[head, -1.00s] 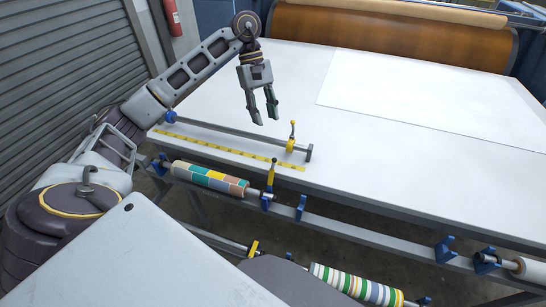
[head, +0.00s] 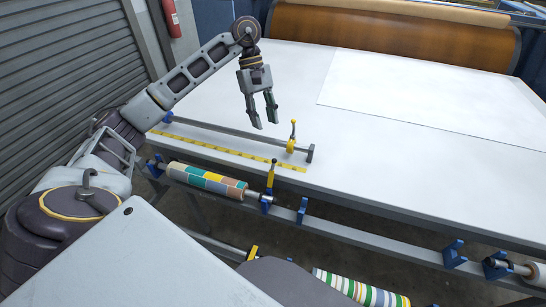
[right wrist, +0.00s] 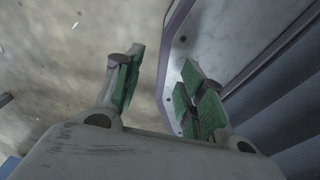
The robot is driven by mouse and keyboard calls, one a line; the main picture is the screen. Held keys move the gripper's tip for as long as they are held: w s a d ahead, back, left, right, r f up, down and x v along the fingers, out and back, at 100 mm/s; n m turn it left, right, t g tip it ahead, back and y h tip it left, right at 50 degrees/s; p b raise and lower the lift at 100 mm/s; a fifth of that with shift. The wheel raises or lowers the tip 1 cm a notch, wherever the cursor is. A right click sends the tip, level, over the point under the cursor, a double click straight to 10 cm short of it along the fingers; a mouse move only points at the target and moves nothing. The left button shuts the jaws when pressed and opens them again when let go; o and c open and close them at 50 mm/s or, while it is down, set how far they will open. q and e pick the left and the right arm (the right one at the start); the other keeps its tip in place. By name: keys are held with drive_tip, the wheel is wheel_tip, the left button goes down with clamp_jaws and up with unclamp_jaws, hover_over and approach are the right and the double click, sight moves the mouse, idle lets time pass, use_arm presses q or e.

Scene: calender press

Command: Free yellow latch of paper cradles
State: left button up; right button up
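In the head view, a roll with coloured blocks (head: 205,180) lies in blue cradles along the table's front side. A yellow latch (head: 271,174) stands upright at the right cradle (head: 266,203) of this roll. Another yellow latch (head: 254,253) shows lower down, near a striped roll (head: 360,289). My left gripper (head: 264,124) is open and empty, pointing down above the white table, behind the cradles. My right gripper (right wrist: 160,90) shows only in the right wrist view, open with nothing between its green pads.
A bar with a yellow-handled collar (head: 291,144) lies on the white table (head: 400,165) near a yellow measuring strip (head: 225,151). A large white sheet (head: 440,95) lies at the back right. An empty blue cradle (head: 302,210) and another roll (head: 530,272) are along the front.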

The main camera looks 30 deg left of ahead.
use_arm(q)
approach(272, 173)
drive_tip(key=f, duration=0.1)
drive_tip(key=w+d+f+p, duration=0.1)
drive_tip(key=f, duration=0.2)
drive_tip(key=shift+w+d+f+p, duration=0.2)
drive_tip(key=shift+w+d+p, duration=0.1)
drive_tip(key=shift+p, duration=0.05)
drive_tip(key=shift+s+d+f, duration=0.1)
drive_tip(key=shift+d+f, duration=0.1)
drive_tip(key=shift+f, duration=0.4)
use_arm(e)
drive_tip(key=shift+s+a+r, duration=0.1)
drive_tip(key=shift+a+r, duration=0.2)
drive_tip(key=shift+r, duration=0.2)
drive_tip(key=shift+s+a+r, duration=0.1)
drive_tip(key=shift+a+r, duration=0.15)
drive_tip(key=shift+r, duration=0.2)
use_arm(q)
drive_tip(key=shift+c, duration=0.4)
use_arm(e)
drive_tip(key=shift+a, duration=0.15)
use_arm(q)
clamp_jaws()
use_arm(e)
drive_tip(key=shift+a, duration=0.2)
